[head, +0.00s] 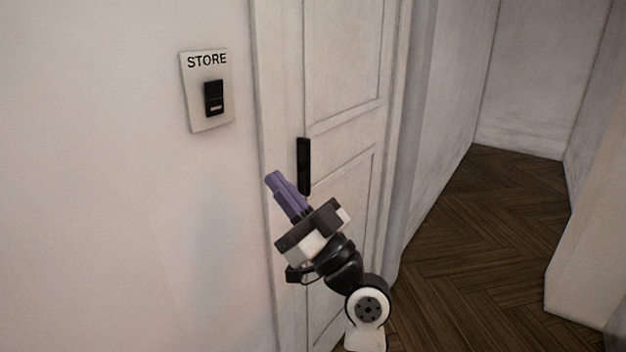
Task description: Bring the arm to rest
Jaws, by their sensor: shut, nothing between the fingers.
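My arm reaches up from the bottom of the head view, bent, in front of a white panelled door. My gripper (272,177) has purple fingers, which are together with nothing between them. It points up and to the left. The fingertips appear just left of and below the black door handle (304,166), and I see no clear contact with it. The gripper's body hides part of the lower door and its edge.
A plate marked STORE (192,95) with a black switch (214,99) is on the wall left of the door (338,80). Dark herringbone floor (470,240) lies open to the right. A pale wall corner (590,230) stands at the far right.

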